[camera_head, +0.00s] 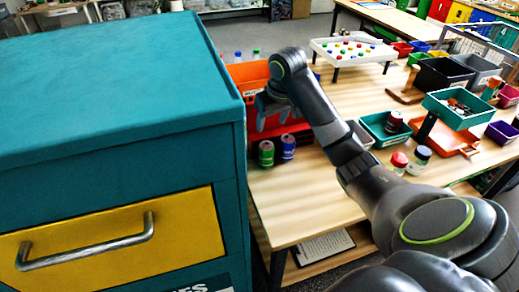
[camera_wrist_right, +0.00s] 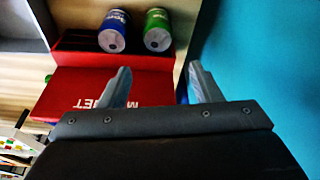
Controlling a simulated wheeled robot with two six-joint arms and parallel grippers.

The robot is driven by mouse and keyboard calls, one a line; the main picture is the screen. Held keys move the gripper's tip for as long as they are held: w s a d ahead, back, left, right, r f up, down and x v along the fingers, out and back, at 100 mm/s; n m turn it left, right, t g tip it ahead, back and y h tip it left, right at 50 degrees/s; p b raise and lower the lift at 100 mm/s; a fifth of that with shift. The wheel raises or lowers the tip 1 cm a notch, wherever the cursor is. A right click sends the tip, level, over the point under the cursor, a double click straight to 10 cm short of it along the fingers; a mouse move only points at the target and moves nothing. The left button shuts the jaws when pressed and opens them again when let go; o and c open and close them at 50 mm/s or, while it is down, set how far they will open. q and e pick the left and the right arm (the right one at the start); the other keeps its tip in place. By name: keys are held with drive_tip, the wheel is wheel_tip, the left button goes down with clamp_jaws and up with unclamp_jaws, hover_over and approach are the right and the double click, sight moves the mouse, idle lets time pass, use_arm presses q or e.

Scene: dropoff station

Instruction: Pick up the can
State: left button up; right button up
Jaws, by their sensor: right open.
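Two cans stand close together on the wooden table in the head view, beside the teal cabinet: a green can (camera_head: 266,154) and a blue can (camera_head: 287,148). In the wrist view the blue can (camera_wrist_right: 115,30) and the green can (camera_wrist_right: 157,30) show at the top, beyond the fingertips. My right gripper (camera_head: 270,114) is above and behind the cans, apart from both. In the wrist view its two fingers (camera_wrist_right: 159,67) are spread with nothing between them. My left gripper is out of view.
The teal cabinet (camera_head: 110,80) with a yellow drawer fills the left. A red box (camera_wrist_right: 110,92) with white letters lies below the fingers in the wrist view. Two red- and dark-topped jars (camera_head: 408,162) and several bins stand at the right. The table's front is clear.

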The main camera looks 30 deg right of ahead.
sight(267, 146)
drive_tip(key=x, duration=0.2)
drive_tip(key=b+x, duration=0.1)
drive_tip(key=x, duration=0.1)
drive_tip(key=b+x, duration=0.1)
drive_tip(key=x, duration=0.1)
drive_tip(key=shift+s+a+f, duration=0.1)
drive_tip(key=shift+s+f, duration=0.2)
drive_tip(key=shift+s, duration=0.05)
drive_tip(key=x, duration=0.4)
drive_tip(key=shift+w+f, duration=0.1)
drive_tip(key=shift+f, duration=0.2)
drive_tip(key=shift+w+f+p, duration=0.2)
drive_tip(key=shift+f+p, duration=0.25)
drive_tip(key=shift+f, duration=0.1)
drive_tip(key=x, duration=0.3)
drive_tip(key=shift+d+f+p, duration=0.15)
drive_tip(key=shift+d+p, duration=0.1)
drive_tip(key=shift+p, duration=0.05)
drive_tip(key=shift+w+f, duration=0.15)
drive_tip(key=shift+f, duration=0.4)
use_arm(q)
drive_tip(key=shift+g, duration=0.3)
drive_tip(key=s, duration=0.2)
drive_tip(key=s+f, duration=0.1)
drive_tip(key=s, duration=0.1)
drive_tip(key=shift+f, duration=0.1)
use_arm(e)
drive_tip(key=c, duration=0.7)
drive_tip(key=shift+r, duration=0.15)
